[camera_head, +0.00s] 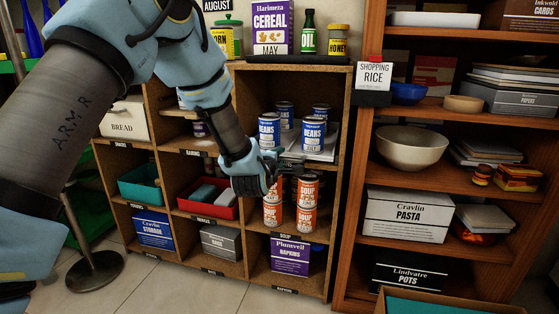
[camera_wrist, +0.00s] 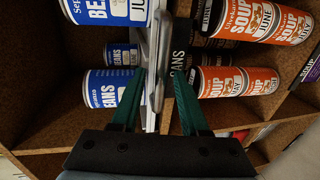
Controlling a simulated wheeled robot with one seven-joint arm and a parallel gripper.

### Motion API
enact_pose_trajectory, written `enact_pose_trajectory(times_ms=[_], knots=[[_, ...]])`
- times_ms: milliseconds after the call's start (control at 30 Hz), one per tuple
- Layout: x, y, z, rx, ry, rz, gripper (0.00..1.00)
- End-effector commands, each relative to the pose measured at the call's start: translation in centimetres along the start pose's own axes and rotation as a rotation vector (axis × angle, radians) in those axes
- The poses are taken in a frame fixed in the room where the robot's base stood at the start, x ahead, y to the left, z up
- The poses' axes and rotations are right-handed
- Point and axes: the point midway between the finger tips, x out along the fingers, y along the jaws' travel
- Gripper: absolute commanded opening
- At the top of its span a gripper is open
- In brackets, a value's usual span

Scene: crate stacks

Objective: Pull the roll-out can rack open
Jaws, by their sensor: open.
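The can rack (camera_head: 325,150) is a pale tray under blue-and-white bean cans (camera_head: 313,133) in the upper right cubby of the wooden shelf. In the wrist view, the picture is turned sideways and the rack's grey front edge and bar (camera_wrist: 158,65) run between my fingers. My gripper (camera_head: 265,180) is at the front of that cubby. Its green fingers (camera_wrist: 158,78) are open, one on each side of the bar. I cannot tell whether they touch it. A dark "CANS" label (camera_wrist: 179,62) shows beside the bar. The gripper hides part of the rack's front in the head view.
Orange soup cans (camera_head: 306,205) stand in the cubby below, close to my gripper. A red bin (camera_head: 225,212) and a teal bin (camera_head: 140,196) sit to the left. A brown bookcase (camera_head: 350,220) stands at the right, and an open box (camera_head: 440,292) at the front right.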

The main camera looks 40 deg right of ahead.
Motion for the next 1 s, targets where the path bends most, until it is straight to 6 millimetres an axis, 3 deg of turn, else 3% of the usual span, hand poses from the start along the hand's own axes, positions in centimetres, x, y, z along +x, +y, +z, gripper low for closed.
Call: enact_pose_trajectory(times_ms=[67, 433, 1000], knots=[[-0.01, 0.00, 0.00, 0.000, 0.000, 0.000, 0.41], [-0.03, 0.00, -0.01, 0.000, 0.000, 0.000, 0.00], [-0.04, -0.04, -0.02, 0.000, 0.000, -0.001, 0.00]])
